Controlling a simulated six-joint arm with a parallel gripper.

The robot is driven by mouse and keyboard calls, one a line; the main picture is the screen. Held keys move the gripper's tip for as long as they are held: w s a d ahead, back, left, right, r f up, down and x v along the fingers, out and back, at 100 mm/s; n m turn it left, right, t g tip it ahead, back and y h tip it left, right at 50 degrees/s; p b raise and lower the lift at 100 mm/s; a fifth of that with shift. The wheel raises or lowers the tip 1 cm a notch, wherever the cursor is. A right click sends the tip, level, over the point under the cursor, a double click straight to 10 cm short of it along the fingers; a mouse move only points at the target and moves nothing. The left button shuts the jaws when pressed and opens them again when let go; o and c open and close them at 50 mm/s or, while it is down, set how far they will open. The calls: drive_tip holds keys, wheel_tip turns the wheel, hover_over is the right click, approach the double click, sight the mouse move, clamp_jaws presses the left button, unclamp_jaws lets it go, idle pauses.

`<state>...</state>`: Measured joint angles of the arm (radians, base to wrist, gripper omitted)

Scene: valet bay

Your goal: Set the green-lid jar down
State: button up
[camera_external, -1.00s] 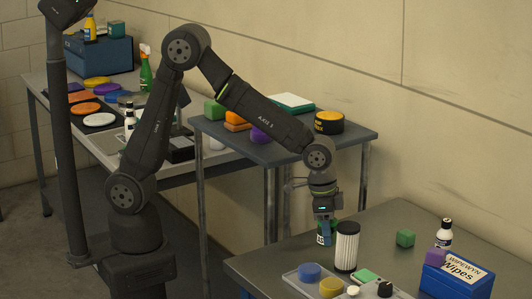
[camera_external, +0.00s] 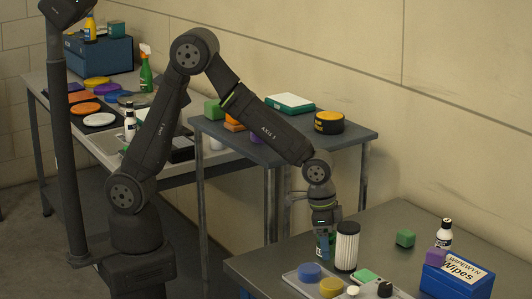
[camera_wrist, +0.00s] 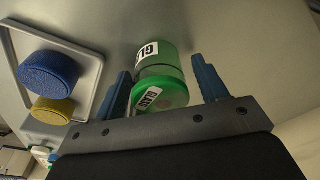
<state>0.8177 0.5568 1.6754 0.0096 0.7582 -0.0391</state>
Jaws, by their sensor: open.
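The green-lid jar (camera_wrist: 158,84) stands between the two blue fingers of my gripper (camera_wrist: 163,88) in the wrist view. It has a green lid and a white label with dark print. The fingers are open, with a gap on the right side of the jar; the left finger is close to it. In the external view my gripper (camera_external: 324,246) is low over the near table (camera_external: 420,232), just left of a white ribbed cylinder with a dark top (camera_external: 347,247). The jar is mostly hidden there by the gripper.
A grey tray (camera_external: 292,277) with a blue disc (camera_external: 309,272) and a yellow disc (camera_external: 331,287) lies in front of my gripper. The table's middle right is clear.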

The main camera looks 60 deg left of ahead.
drive_tip(key=r, duration=0.4)
drive_tip(key=s+a+r, duration=0.1)
drive_tip(key=r, duration=0.7)
drive_tip(key=shift+s+a+r, duration=0.1)
drive_tip(key=shift+s+a, duration=0.05)
drive_tip(key=f, duration=0.7)
drive_tip(key=w+d+f, duration=0.1)
drive_tip(key=f, duration=0.3)
drive_tip(key=shift+w+d+f, duration=0.1)
drive_tip(key=shift+f, duration=0.2)
drive_tip(key=shift+w+d, duration=0.1)
drive_tip(key=shift+r, duration=1.55)
